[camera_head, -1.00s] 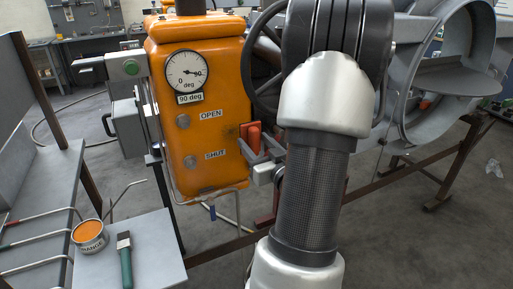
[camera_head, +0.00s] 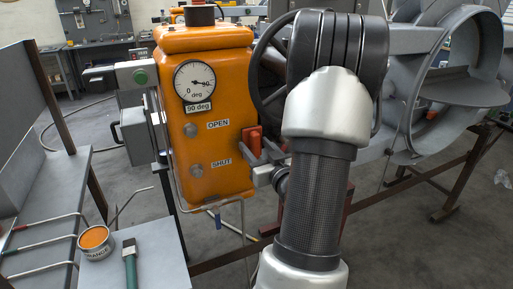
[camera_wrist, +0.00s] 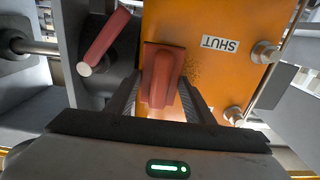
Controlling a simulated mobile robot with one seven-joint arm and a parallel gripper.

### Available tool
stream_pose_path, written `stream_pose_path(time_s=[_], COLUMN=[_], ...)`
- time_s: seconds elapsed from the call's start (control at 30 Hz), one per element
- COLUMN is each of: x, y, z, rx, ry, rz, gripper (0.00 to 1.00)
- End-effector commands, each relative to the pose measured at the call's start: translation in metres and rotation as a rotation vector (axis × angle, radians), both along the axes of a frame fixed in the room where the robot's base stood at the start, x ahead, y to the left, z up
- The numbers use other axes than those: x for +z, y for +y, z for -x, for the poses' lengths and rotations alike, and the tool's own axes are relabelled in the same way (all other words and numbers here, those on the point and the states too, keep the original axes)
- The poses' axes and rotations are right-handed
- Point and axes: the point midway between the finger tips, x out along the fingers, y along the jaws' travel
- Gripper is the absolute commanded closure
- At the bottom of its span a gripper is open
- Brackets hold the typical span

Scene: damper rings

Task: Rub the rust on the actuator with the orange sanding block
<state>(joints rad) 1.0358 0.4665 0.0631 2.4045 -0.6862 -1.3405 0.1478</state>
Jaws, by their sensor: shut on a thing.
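The orange actuator (camera_head: 215,120) stands upright at centre left in the head view, with a dial and OPEN and SHUT labels. The orange-red sanding block (camera_head: 250,141) is at its right front edge. My gripper (camera_head: 262,155) is shut on the block. In the wrist view the block (camera_wrist: 162,75) sits between the two fingers (camera_wrist: 163,100), against or just in front of the actuator's face (camera_wrist: 215,75). I cannot tell if it touches. Dark rust specks (camera_wrist: 192,71) show right of the block, near the SHUT label. The block hides whatever lies behind it.
A handwheel (camera_head: 268,85) is behind my arm, and a large grey duct ring (camera_head: 408,90) stands at right. An orange paint tin (camera_head: 96,245) and a green-handled brush (camera_head: 130,265) are on the grey bench at lower left.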

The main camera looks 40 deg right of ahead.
Motion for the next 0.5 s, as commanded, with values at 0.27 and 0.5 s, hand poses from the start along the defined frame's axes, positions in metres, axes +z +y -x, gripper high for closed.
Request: stream_pose_path(time_s=[0.27,0.5], x=[0.0004,0.0002], y=[-0.0014,-0.0029], z=[-0.0044,-0.0088], rx=[0.000,0.000], ry=[-0.002,-0.001], rz=[0.002,0.000], gripper=[0.70,0.70])
